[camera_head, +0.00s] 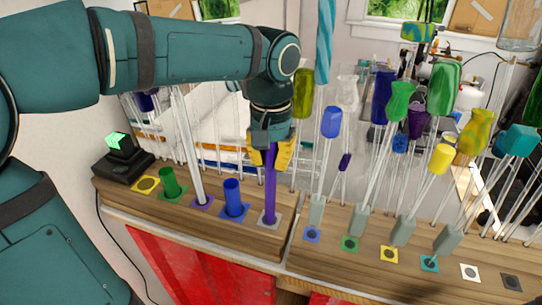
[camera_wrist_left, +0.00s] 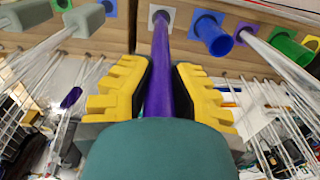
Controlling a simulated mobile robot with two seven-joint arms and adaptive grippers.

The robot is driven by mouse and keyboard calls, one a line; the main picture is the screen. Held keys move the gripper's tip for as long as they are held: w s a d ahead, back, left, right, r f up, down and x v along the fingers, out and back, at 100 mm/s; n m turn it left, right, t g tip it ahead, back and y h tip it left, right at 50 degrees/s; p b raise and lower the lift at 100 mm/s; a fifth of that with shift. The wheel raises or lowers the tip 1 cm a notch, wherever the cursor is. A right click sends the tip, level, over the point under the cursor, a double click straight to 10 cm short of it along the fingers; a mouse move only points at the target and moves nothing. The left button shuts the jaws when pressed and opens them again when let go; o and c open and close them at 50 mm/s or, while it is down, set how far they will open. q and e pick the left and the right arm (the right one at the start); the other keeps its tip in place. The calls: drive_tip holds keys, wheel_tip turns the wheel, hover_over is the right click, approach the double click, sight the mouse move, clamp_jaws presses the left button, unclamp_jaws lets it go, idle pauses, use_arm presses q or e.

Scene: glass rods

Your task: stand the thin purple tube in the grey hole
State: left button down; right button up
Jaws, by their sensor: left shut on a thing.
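The thin purple tube (camera_head: 270,188) stands about upright, with its lower end at the grey hole (camera_head: 275,222) in the wooden bench. In the left wrist view the tube (camera_wrist_left: 158,75) runs from between the fingers to the pale grey square (camera_wrist_left: 168,14) around the hole. Its end meets the hole there; I cannot tell how deep it sits. My left gripper (camera_head: 270,155) is shut on the tube's upper part from above. Its yellow fingers also show in the left wrist view (camera_wrist_left: 160,95), one on each side of the tube. My right gripper is not in view.
A short blue tube (camera_head: 233,197) and a green tube (camera_head: 170,184) stand left of the purple tube, with a clear rod (camera_head: 188,150) between them. A yellow-rimmed hole (camera_head: 146,184) is empty. Many colored glass rods lean close on the right. A black box (camera_head: 122,160) with a green light stands far left.

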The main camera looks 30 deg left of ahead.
use_arm(q)
drive_tip(key=shift+f+b, duration=0.85)
drive_tip(key=shift+f, duration=0.3)
idle(0.5)
drive_tip(key=c, duration=1.4)
unclamp_jaws()
drive_tip(key=shift+o, duration=0.3)
wheel_tip(320, 180, up, 3)
drive_tip(key=p, duration=0.2)
drive_tip(key=shift+r+p, duration=0.1)
drive_tip(key=shift+p, duration=0.25)
drive_tip(key=shift+r, duration=3.95)
drive_tip(key=shift+f, duration=0.1)
